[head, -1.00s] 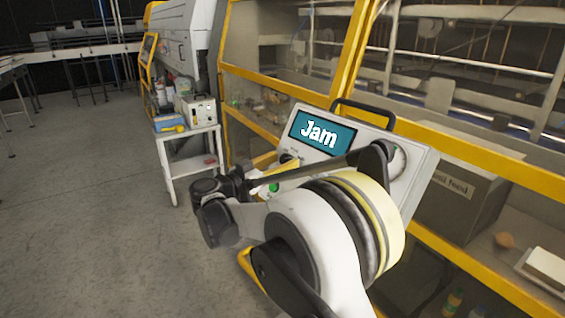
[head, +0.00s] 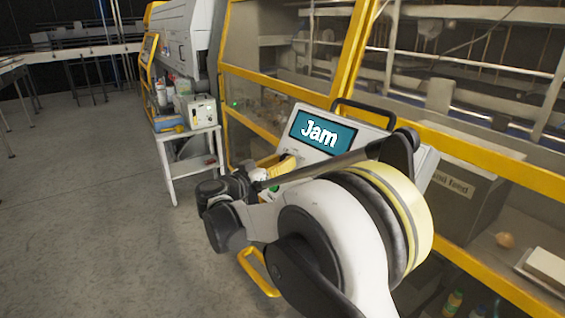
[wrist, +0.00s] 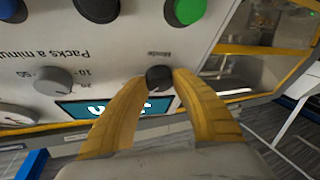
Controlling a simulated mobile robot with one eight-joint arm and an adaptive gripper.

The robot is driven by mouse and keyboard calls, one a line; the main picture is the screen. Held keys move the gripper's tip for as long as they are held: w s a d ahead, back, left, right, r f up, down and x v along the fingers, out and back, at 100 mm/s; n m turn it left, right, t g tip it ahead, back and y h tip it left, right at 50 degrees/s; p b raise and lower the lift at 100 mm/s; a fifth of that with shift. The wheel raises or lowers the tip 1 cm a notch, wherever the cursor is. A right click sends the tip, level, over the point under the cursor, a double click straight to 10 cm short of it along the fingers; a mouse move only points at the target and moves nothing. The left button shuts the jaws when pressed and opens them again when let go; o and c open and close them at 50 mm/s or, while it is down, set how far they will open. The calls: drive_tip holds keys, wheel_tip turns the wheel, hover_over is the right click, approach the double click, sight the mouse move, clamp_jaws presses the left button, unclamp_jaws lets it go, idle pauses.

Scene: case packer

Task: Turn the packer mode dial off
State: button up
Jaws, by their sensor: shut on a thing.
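The control panel (head: 350,142) of the packer faces me in the head view, its teal screen (head: 322,131) reading "Jam". In the wrist view the panel appears upside down. There the dark round mode dial (wrist: 159,77) sits beside the printed word "Mode". My gripper (wrist: 161,84) has its two yellow fingers on either side of the dial, shut on it. The fingers cover parts of the screen in that view. The dial's pointer position cannot be read. In the head view my arm hides the dial and much of the panel.
A grey "Packs a minute" knob (wrist: 53,81), a green button (wrist: 189,10) and dark round controls (wrist: 97,8) are on the same panel. A black handle (head: 364,108) tops the panel. A white cart (head: 190,160) stands behind. The floor at left is clear.

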drive_tip(key=n+y, duration=0.1)
drive_tip(key=n, duration=0.2)
drive_tip(key=n+y, duration=0.2)
drive_tip(key=shift+s+d+r+n+t, duration=0.1)
drive_tip(key=shift+d+r+n+t, duration=0.05)
drive_tip(key=shift+n+t, duration=0.25)
drive_tip(key=n+y+p, duration=0.1)
drive_tip(key=n, duration=0.1)
drive_tip(key=n+y+p, duration=0.1)
drive_tip(key=n, duration=0.2)
drive_tip(key=shift+d+r+g+y, duration=0.1)
drive_tip(key=shift+r+g+y, duration=0.05)
drive_tip(key=shift+g+y, duration=0.25)
drive_tip(key=n+y+p, duration=0.1)
drive_tip(key=n, duration=0.1)
drive_tip(key=n+g+p, duration=0.1)
drive_tip(key=n, duration=0.1)
drive_tip(key=shift+r+n+g+y, duration=0.1)
drive_tip(key=shift+n+g+y, duration=0.2)
drive_tip(key=shift+n+y, duration=0.1)
drive_tip(key=shift+n+g+y+p, duration=0.4)
drive_tip(key=shift+n+g+p, duration=0.35)
drive_tip(key=shift+n, duration=0.95)
drive_tip(key=o, duration=1.2)
drive_tip(key=shift+d+g, duration=0.1)
drive_tip(key=shift+g, duration=0.15)
